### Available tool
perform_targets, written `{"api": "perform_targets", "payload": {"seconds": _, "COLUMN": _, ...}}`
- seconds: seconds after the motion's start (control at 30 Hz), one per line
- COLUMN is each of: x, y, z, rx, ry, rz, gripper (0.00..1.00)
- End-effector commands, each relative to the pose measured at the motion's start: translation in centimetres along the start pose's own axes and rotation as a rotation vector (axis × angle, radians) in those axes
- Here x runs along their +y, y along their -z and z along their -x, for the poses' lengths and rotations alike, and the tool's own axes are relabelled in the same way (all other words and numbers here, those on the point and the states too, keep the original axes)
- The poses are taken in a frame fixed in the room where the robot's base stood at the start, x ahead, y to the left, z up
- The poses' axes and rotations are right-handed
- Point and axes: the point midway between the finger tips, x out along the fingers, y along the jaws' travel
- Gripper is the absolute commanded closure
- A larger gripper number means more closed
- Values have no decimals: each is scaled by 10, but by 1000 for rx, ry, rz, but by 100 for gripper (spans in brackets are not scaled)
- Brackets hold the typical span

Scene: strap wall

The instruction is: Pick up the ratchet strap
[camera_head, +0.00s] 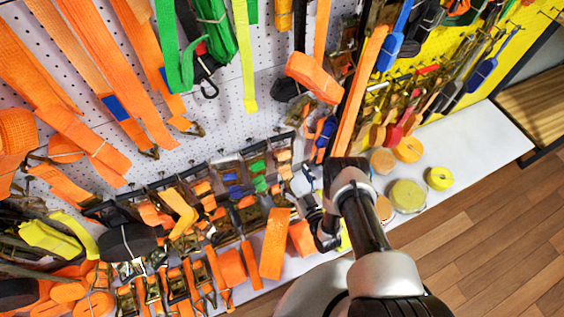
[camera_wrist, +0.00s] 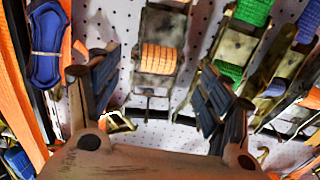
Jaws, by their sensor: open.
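Several ratchet straps hang on the white pegboard; which one is meant I cannot tell. A metal ratchet with an orange strap (camera_wrist: 158,58) shows between and beyond my fingers in the wrist view, and its orange webbing also shows in the head view (camera_head: 284,155). Ratchets with green (camera_wrist: 253,12) and purple (camera_wrist: 309,25) webbing hang to its right in the wrist view. My gripper (camera_wrist: 158,92) is open and empty, its two dark padded fingers apart below the orange ratchet. In the head view my gripper (camera_head: 308,182) is small and partly hidden by my arm.
A bundled blue strap (camera_wrist: 46,45) hangs left of my fingers. Orange straps (camera_head: 85,75) crowd the left wall, and more ratchets (camera_head: 175,285) hang lower. Yellow rolls (camera_head: 408,195) sit on the white shelf (camera_head: 480,140) at right. The wooden floor (camera_head: 480,240) is clear.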

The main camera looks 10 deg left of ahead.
Motion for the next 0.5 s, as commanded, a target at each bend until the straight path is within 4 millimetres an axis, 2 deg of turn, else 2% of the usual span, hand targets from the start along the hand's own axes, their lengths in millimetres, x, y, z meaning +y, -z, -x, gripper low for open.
{"api": "perform_targets", "payload": {"seconds": 0.03, "x": -1, "y": -2, "z": -12, "rx": 3, "ry": 4, "rz": 2, "gripper": 28}}
{"api": "perform_targets", "payload": {"seconds": 0.13, "x": -1, "y": -2, "z": -28, "rx": 2, "ry": 2, "rz": 2, "gripper": 28}}
{"api": "perform_targets", "payload": {"seconds": 0.37, "x": 0, "y": 0, "z": -46, "rx": -1, "ry": 0, "rz": 0, "gripper": 28}}
{"api": "perform_targets", "payload": {"seconds": 0.5, "x": -2, "y": 0, "z": -63, "rx": 3, "ry": 3, "rz": 1, "gripper": 28}}
